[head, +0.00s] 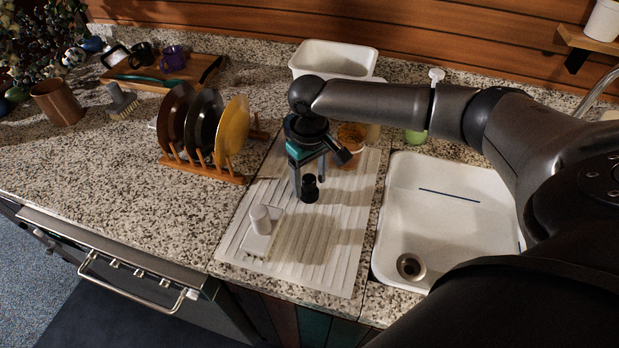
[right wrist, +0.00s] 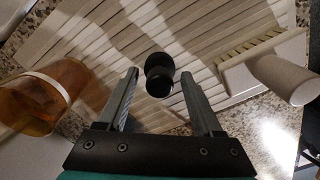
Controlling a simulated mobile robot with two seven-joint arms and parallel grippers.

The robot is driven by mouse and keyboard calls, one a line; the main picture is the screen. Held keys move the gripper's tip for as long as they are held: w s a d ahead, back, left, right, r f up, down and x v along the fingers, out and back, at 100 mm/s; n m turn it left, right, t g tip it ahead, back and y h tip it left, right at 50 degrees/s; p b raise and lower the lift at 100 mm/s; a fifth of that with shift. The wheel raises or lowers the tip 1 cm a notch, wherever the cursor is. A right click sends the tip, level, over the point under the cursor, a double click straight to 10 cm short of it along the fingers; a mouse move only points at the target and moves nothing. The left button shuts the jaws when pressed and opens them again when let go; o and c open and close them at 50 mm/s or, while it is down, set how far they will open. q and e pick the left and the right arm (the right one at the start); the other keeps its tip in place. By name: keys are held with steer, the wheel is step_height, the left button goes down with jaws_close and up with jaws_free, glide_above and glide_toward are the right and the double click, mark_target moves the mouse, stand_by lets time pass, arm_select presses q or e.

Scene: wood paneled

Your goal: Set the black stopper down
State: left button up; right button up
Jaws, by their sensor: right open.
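The black stopper (head: 309,188) stands on the ribbed white drainboard (head: 345,235), left of the sink. It also shows in the right wrist view (right wrist: 159,75), on the slats just beyond the fingertips. My right gripper (head: 306,190) is above and around the stopper's place in the head view, its fingers pointing down. In the right wrist view its two fingers (right wrist: 160,88) are apart, with a gap on both sides of the stopper. My left gripper is not in view.
A white brush (head: 260,222) lies on the drainboard, front left of the stopper. An amber jar (right wrist: 40,95) stands behind it. A plate rack (head: 205,170) with several plates is to the left. The sink (head: 440,215) is to the right.

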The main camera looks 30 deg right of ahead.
mark_target(309, 178)
step_height(309, 178, up, 12)
steer(key=p, duration=0.1)
steer(key=shift+r, duration=0.15)
stand_by(1.5)
